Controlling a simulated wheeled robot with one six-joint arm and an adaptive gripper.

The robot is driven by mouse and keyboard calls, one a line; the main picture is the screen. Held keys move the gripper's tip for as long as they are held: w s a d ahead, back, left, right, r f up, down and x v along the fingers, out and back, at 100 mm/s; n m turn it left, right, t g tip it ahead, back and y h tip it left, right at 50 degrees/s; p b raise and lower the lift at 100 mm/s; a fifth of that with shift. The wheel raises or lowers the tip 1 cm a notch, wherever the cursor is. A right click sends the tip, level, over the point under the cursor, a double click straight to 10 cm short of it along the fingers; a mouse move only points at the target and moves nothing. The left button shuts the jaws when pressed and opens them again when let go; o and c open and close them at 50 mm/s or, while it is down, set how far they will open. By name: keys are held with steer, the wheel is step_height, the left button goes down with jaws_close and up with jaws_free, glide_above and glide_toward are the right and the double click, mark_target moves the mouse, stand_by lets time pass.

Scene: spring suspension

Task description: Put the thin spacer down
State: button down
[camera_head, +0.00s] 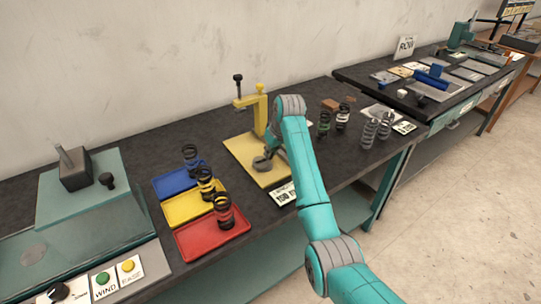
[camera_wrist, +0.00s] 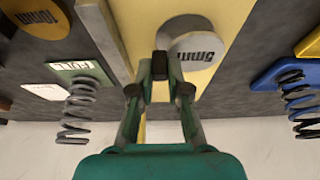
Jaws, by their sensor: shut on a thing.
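A round grey spacer with a "5mm" label (camera_wrist: 197,48) is at the fingertips of my gripper (camera_wrist: 173,82) in the wrist view. In the head view the grey spacer (camera_head: 261,164) shows at the end of my arm, over the yellow base plate (camera_head: 240,146) of the yellow press stand (camera_head: 261,112). I cannot tell whether the spacer touches the plate. My fingertips are hard to make out in the head view.
Blue (camera_head: 170,187), yellow (camera_head: 181,209) and red (camera_head: 200,243) trays with dark springs stand left of the plate. Several springs stand to its right, including a grey one (camera_head: 368,134). A number card (camera_head: 283,195) lies at the bench's front edge.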

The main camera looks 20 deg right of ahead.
steer(key=shift+f, duration=0.85)
steer(key=shift+f, duration=0.15)
steer(key=c, duration=1.1)
jaws_free()
steer(key=shift+c, duration=0.2)
steer(key=v, duration=1.2)
steer(key=shift+d, duration=0.1)
